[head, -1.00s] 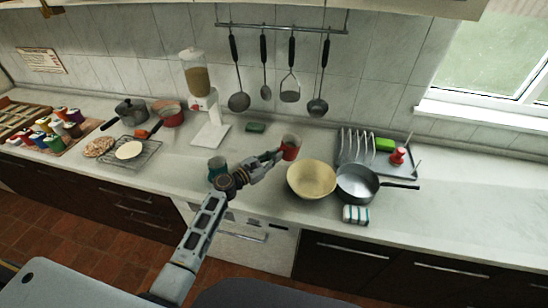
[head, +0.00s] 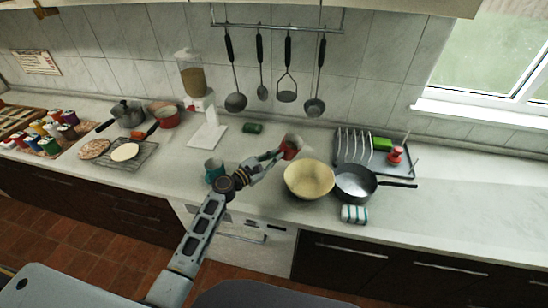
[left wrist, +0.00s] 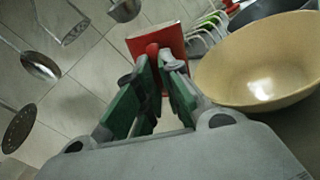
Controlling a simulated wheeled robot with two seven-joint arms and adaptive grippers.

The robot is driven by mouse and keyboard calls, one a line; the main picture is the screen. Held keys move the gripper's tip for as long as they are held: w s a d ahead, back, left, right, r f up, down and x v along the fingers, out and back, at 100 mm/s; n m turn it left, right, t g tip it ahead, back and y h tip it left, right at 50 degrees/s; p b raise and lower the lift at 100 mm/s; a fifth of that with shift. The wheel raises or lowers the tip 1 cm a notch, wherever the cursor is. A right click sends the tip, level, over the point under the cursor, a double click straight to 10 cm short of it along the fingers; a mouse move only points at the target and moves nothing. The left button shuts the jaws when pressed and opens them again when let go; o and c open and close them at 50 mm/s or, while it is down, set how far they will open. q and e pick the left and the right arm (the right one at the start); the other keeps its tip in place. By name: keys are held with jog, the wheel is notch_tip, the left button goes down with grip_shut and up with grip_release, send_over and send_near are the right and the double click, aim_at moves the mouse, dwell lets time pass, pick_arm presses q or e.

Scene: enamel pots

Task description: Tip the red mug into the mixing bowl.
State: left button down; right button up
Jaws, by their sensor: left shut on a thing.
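The red mug (head: 291,148) is held by my left gripper (head: 277,155), which is shut on it, just behind and left of the bowl. In the head view the mug leans toward the right, its pale rim showing at the top. In the left wrist view the mug (left wrist: 158,40) is between the fingertips (left wrist: 160,62). The cream mixing bowl (head: 309,180) stands on the counter; in the left wrist view the bowl (left wrist: 262,62) is right of the mug. The inside of the bowl looks empty in the head view. My right gripper is not in view.
A grey saucepan (head: 355,183) stands against the bowl's right side, with a striped cloth (head: 354,214) in front. A teal mug (head: 214,170) is beside my left arm. A dish rack tray (head: 377,165) is behind the pan. The counter at far right is clear.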

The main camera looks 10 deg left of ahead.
pick_arm(q)
jog(key=shift+s+d+r+m, duration=0.2)
jog(key=shift+d+r+m, duration=0.1)
jog(key=shift+m, duration=0.2)
jog(key=shift+d+f+b, duration=0.1)
jog(key=shift+f+b, duration=0.05)
jog(key=shift+b, duration=0.15)
jog(key=shift+s, duration=0.1)
jog(key=shift+s+d+f+m+b, duration=0.1)
jog(key=shift+d+m+b, duration=0.1)
jog(key=shift+m+b, duration=0.25)
jog(key=shift+s+d+f+m+b, duration=0.25)
jog(key=shift+m+b, duration=0.15)
jog(key=shift+m, duration=0.15)
jog(key=shift+d+f+m+b, duration=0.1)
jog(key=shift+f+m+b, duration=0.05)
jog(key=shift+m+b, duration=0.3)
jog(key=shift+f+m+b, duration=0.1)
jog(key=shift+m+b, duration=0.25)
jog(key=shift+b, duration=0.1)
jog(key=shift+r+m, duration=0.4)
jog(key=shift+m, duration=0.3)
jog(key=shift+b, duration=0.35)
